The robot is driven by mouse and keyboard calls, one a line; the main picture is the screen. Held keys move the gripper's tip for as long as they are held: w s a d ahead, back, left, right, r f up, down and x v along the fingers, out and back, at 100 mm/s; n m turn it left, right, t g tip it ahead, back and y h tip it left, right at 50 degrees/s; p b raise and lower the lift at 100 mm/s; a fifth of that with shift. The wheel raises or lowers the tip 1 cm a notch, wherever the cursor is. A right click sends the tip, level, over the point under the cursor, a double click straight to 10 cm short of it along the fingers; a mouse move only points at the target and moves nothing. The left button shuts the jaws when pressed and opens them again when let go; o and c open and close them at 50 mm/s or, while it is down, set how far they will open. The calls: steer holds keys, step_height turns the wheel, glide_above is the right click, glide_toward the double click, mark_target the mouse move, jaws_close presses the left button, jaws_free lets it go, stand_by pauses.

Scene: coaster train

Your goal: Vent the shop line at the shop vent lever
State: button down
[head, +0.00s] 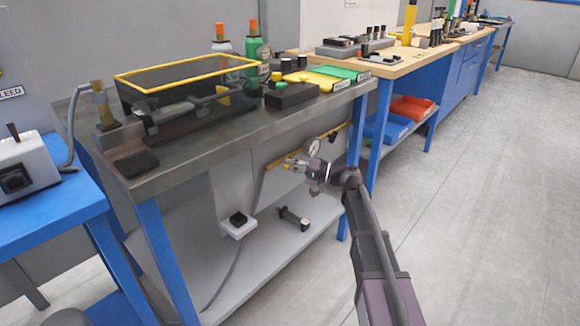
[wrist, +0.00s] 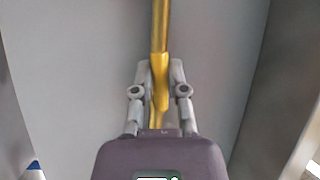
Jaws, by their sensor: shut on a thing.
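In the wrist view the yellow pipe (wrist: 161,25) runs down the middle. A wider yellow piece, which looks like the shop vent lever (wrist: 160,82), lies in line with it. My gripper (wrist: 160,68) is shut on this lever, one finger on each side. The lever is too small to make out there.
The bench (head: 190,150) overhangs my gripper and carries a dark yellow-rimmed box (head: 180,100). A black part (head: 293,217) lies on the lower shelf (head: 270,265). A blue bench leg (head: 356,150) stands close right of my wrist. The floor (head: 480,200) at right is clear.

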steer(key=c, duration=0.7)
jaws_free()
steer(key=shift+o, duration=0.2)
steer(key=shift+n+p, duration=0.3)
steer(key=shift+n, duration=0.2)
steer(key=shift+w+f+n+h+p, duration=0.1)
steer(key=shift+f+n+h+p, duration=0.05)
steer(key=shift+n+h+p, duration=0.6)
steer(key=s+d, duration=0.2)
steer(key=d, duration=1.2)
steer(key=s+d+f+g+h+p, duration=0.1)
steer(key=s+d+f+g+h, duration=0.2)
steer(key=s+f+h, duration=1)
steer(key=shift+s+d+f+m, duration=0.15)
steer(key=shift+s+f+m, duration=0.2)
steer(key=shift+s+f, duration=1.35)
steer(key=shift+s+r, duration=0.35)
steer(key=shift+r, duration=0.05)
